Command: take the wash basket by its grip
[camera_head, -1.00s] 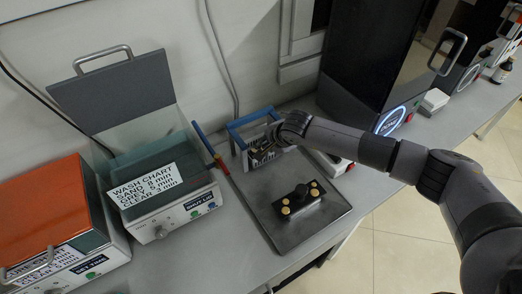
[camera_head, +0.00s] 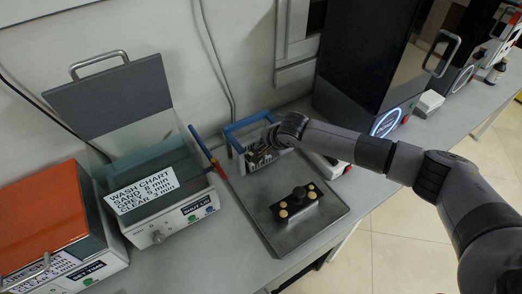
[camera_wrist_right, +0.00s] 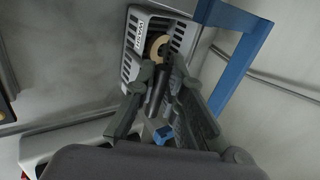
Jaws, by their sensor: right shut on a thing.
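The wash basket (camera_wrist_right: 132,42) is a pale slotted box with a dark label and a tan round piece inside. In the wrist view it lies just beyond my right gripper (camera_wrist_right: 165,82). The fingers are closed about a dark upright grip (camera_wrist_right: 155,98) in front of the basket. A blue piece shows low between the fingers. In the head view my right gripper (camera_head: 262,152) is at the blue frame (camera_head: 249,120) at the tray's back end, and hides much of the basket. My left gripper is out of view.
A metal tray (camera_head: 318,222) holds a black block with brass knobs (camera_head: 296,202). Left stand a wash unit (camera_head: 160,215) with its grey lid raised and an orange-topped unit (camera_head: 45,215). A dark machine (camera_head: 365,55) stands right.

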